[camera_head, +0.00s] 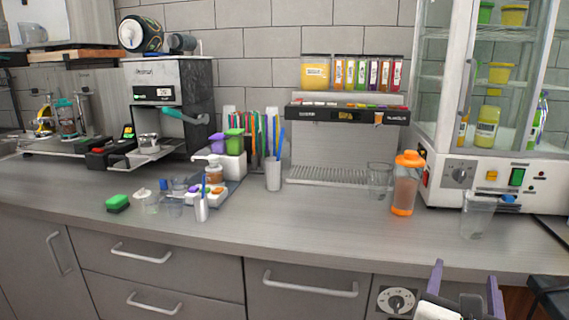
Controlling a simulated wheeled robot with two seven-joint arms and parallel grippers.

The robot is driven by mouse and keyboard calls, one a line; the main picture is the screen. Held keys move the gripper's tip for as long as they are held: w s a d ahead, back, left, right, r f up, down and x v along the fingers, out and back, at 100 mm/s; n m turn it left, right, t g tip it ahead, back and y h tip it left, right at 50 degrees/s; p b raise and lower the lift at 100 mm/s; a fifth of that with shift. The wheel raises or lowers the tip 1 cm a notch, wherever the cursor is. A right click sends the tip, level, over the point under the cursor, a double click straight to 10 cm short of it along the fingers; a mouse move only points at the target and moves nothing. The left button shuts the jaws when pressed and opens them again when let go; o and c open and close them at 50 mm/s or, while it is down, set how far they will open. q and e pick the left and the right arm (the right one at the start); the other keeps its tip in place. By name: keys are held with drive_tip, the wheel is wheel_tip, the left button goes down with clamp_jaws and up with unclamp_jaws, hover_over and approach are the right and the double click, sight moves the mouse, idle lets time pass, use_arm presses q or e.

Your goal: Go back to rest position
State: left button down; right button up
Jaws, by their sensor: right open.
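My right gripper (465,285) shows at the bottom right, below and in front of the counter's front edge. Its two purple fingers stand apart with nothing between them. It is clear of everything on the counter (330,232). My left gripper is not in the head view. The cup sealer cannot be made out for certain. The nearest cup to my right gripper is a clear cup (477,217) at the counter's right side, standing upright behind the gripper.
An orange-lidded shaker (405,185) and a glass (379,180) stand right of centre. A coffee machine (170,105) is at the left, a dispenser (345,145) in the middle, a glass-doored cabinet (490,170) at the right. The counter's front middle is clear.

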drive_tip(key=s+a+f+m+g+y, duration=0.1)
drive_tip(key=a+f+m+y, duration=0.25)
drive_tip(key=f, duration=0.65)
drive_tip(key=s+a+f+m+g+y, duration=0.1)
drive_tip(key=a+f+m+g+y, duration=0.2)
drive_tip(key=f, duration=0.8)
drive_tip(key=s+a+f+m+y, duration=0.2)
drive_tip(key=s+a+f+m, duration=0.2)
drive_tip(key=s+f+m, duration=0.4)
drive_tip(key=s+a+f+m+g+y, duration=0.1)
drive_tip(key=s+a+f+m+y, duration=0.2)
drive_tip(key=s+a+f+m, duration=0.2)
drive_tip(key=s+f+m, duration=0.3)
drive_tip(key=s+m, duration=0.1)
drive_tip(key=m, duration=0.2)
drive_tip(key=shift+s+f+g, duration=0.2)
drive_tip(key=shift+f+g, duration=0.05)
drive_tip(key=shift+g, duration=0.05)
drive_tip(key=shift+a, duration=0.1)
